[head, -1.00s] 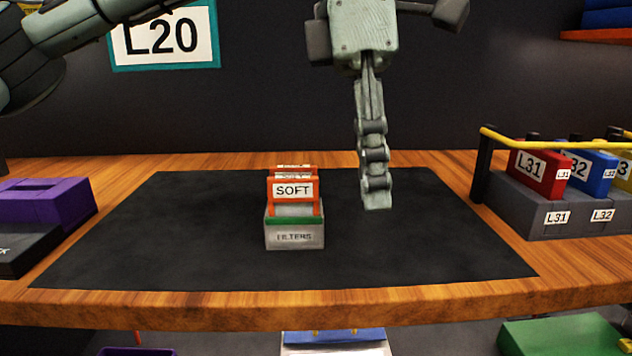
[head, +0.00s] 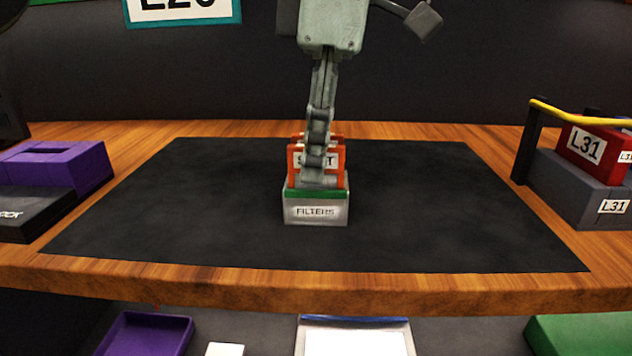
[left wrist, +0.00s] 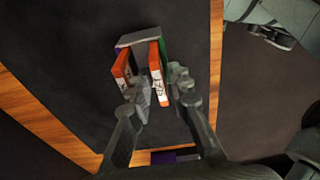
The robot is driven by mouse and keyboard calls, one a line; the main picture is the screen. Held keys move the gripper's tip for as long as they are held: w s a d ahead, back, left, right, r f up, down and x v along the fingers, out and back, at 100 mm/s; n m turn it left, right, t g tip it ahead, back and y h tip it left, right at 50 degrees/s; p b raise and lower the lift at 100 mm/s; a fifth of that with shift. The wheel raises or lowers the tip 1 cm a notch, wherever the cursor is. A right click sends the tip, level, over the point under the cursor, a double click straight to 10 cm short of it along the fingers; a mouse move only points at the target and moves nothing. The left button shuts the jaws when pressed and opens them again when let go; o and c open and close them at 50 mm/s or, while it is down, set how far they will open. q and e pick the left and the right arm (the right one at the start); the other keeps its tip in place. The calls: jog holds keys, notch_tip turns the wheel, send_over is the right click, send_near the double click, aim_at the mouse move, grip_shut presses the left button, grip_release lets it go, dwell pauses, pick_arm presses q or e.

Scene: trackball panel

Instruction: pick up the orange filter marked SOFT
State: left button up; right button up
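The orange filter marked SOFT (head: 297,160) stands upright at the front of the grey FILTERS box (head: 316,212), which has a green strip. My left gripper (head: 320,178) points down over it and covers part of its label in the head view. In the left wrist view the front orange filter (left wrist: 155,60) lies between the two open fingers of my left gripper (left wrist: 160,84). I cannot tell whether the fingers touch it. A second orange filter (left wrist: 121,66) stands behind it, outside the fingers. My right gripper does not show.
The box stands on a black mat (head: 440,210) on a wooden table (head: 300,284), with free room on both sides. A purple block (head: 75,165) is at the left. A grey rack (head: 570,190) with a red L31 block (head: 590,146) and a yellow rail is at the right.

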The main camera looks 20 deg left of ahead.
pick_arm(q)
grip_shut()
